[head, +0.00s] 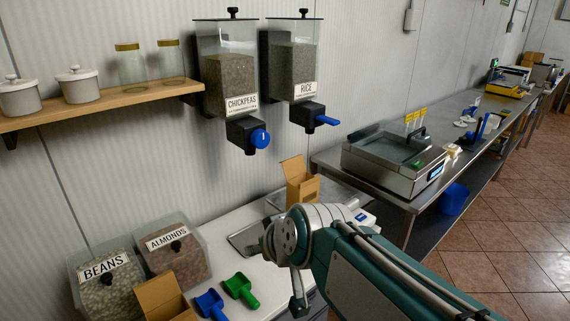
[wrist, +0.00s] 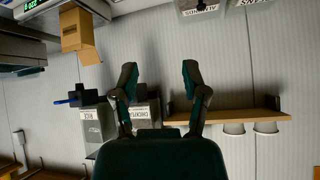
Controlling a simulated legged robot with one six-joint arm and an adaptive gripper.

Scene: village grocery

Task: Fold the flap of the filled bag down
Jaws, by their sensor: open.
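A brown paper bag (head: 302,190) stands upright on the scale (head: 335,207) below the rice dispenser. Its flap (head: 292,168) stands up from the top edge, tilted a little. What is inside the bag is not visible. The bag also shows upside down at the upper left of the wrist view (wrist: 74,30), with its flap (wrist: 90,55) sticking out. My gripper (wrist: 159,73) is open and empty, pointing at the wall and apart from the bag.
A second brown bag (head: 163,299) stands open at the front left, near a blue scoop (head: 210,304) and a green scoop (head: 240,289). Bins of beans (head: 107,290) and almonds (head: 175,262) stand left. Chickpeas (head: 227,85) and rice (head: 293,75) dispensers hang above.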

